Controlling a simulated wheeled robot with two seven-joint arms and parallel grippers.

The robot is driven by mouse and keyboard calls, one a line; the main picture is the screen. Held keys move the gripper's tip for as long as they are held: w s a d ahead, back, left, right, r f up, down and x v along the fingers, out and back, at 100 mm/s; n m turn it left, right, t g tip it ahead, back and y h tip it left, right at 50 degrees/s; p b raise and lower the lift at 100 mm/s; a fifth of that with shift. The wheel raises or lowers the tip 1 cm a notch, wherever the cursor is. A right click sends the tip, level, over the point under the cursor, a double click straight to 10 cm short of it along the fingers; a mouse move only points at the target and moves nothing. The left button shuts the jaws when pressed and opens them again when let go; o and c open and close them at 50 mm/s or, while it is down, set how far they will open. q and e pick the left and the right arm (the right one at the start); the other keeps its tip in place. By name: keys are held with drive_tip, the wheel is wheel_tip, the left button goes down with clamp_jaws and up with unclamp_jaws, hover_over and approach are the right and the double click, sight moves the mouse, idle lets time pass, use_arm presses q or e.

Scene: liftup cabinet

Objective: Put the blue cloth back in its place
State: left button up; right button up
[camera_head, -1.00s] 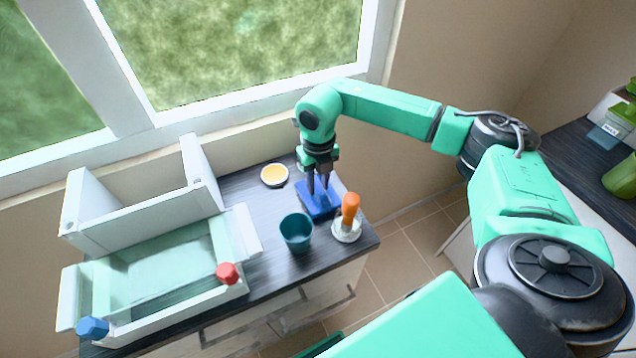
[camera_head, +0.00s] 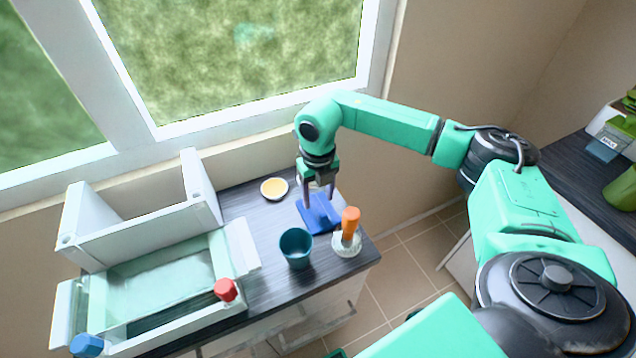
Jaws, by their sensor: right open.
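The blue cloth (camera_head: 322,217) lies on the dark countertop (camera_head: 262,225), to the right of a small yellow-topped dish and behind an orange-handled item. My right gripper (camera_head: 318,203) points down over the cloth with its fingers apart. The fingertips are at or just above the cloth; I cannot tell whether they touch it. My left gripper is out of view.
A teal cup (camera_head: 296,247) and an orange-handled tool on a round base (camera_head: 347,238) stand close in front of the cloth. The yellow-topped dish (camera_head: 274,188) sits behind. A white cabinet (camera_head: 140,215) with a glass panel stands at left.

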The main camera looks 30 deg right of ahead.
sight(318, 205)
wheel_tip(318, 205, up, 10)
drive_tip(key=b, duration=0.2)
drive_tip(key=shift+f, duration=0.15)
